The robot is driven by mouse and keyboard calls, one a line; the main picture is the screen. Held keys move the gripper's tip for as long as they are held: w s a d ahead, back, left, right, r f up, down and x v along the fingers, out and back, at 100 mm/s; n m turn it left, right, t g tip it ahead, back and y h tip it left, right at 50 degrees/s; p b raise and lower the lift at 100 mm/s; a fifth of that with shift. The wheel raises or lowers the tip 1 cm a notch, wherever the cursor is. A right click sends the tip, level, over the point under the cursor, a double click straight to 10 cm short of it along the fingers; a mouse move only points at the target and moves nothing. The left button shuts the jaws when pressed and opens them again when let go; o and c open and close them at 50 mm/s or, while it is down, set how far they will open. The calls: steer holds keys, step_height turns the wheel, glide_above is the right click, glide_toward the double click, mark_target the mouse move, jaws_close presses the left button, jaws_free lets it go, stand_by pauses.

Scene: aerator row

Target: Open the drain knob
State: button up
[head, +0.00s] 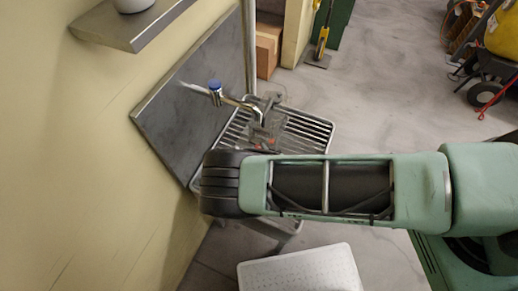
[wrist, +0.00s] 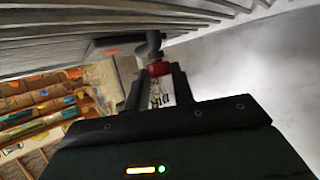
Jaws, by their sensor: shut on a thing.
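In the wrist view, a small red knob (wrist: 158,69) sits below a dark grey pipe fitting (wrist: 151,45) under the slatted sink. My gripper (wrist: 159,76) points up at it, with one dark finger on each side. The fingers are shut on the red knob. How far the knob is turned cannot be told. In the head view, the sink rack (head: 303,128) stands against the wall and my arm crosses in front of it. My gripper and the red knob are hidden there.
A metal tap with a blue knob (head: 215,87) reaches over the rack from a dark backsplash (head: 190,105). A white stool-like top (head: 300,270) stands in front. A metal shelf (head: 130,28) juts from the wall.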

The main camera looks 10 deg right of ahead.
steer(key=shift+y, duration=0.3)
steer(key=o, duration=1)
steer(key=b+v, duration=0.3)
steer(key=v, duration=1.4)
steer(key=shift+s+r, duration=0.2)
steer(key=shift+a, duration=0.1)
